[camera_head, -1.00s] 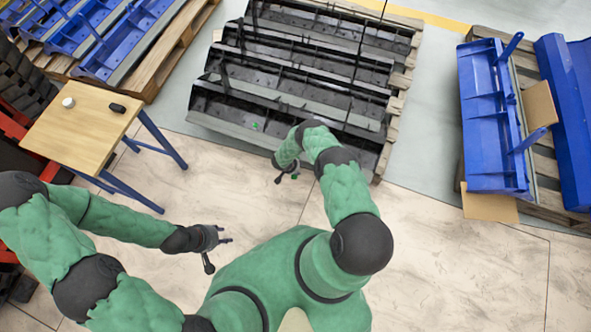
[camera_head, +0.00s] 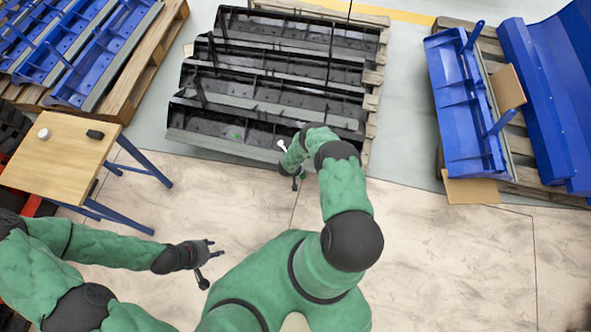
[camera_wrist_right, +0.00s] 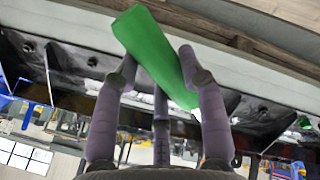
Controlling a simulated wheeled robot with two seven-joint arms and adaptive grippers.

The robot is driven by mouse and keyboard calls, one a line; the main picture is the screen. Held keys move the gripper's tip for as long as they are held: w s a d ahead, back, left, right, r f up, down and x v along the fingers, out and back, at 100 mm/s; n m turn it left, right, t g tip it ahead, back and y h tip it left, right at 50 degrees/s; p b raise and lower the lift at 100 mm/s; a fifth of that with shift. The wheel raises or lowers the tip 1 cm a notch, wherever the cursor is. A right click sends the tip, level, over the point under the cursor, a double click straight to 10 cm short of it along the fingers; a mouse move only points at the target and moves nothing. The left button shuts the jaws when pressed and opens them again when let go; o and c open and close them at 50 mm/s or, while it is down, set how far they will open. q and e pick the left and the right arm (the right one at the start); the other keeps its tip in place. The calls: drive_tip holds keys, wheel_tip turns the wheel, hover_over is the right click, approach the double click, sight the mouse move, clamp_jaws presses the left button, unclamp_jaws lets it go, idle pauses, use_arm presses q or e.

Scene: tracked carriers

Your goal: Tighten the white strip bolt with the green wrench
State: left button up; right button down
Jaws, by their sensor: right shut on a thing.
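My right gripper (camera_head: 297,178) is at the front edge of the nearest black carrier. In the right wrist view its fingers (camera_wrist_right: 160,85) are closed around a green bar-like piece, the green wrench (camera_wrist_right: 152,48), held at a slant. Only a small bit of it shows in the head view. A small white piece (camera_head: 282,146) shows beside my right forearm at the carrier front; I cannot tell whether it is the white strip bolt. My left gripper (camera_head: 215,256) is open and empty over the floor.
Several black carriers (camera_head: 200,140) lie on a wooden pallet (camera_head: 371,104). A small green patch (camera_head: 235,135) shows on the nearest one. Blue carriers (camera_head: 463,105) stand on the right, others at the upper left. A wooden table (camera_head: 55,165) is at left. The front floor is clear.

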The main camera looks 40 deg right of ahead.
drive_tip(key=shift+d+f, duration=0.1)
idle(0.6)
drive_tip(key=shift+w+f+b, duration=0.1)
drive_tip(key=shift+f+b, duration=0.1)
drive_tip(key=shift+b, duration=0.3)
drive_tip(key=shift+d+f+b, duration=0.1)
drive_tip(key=shift+f+b, duration=0.2)
drive_tip(key=shift+b, duration=0.25)
idle(1.2)
drive_tip(key=shift+x, duration=0.9)
idle(1.4)
drive_tip(key=shift+w, duration=0.1)
idle(0.5)
drive_tip(key=c, duration=1.6)
unclamp_jaws()
clamp_jaws()
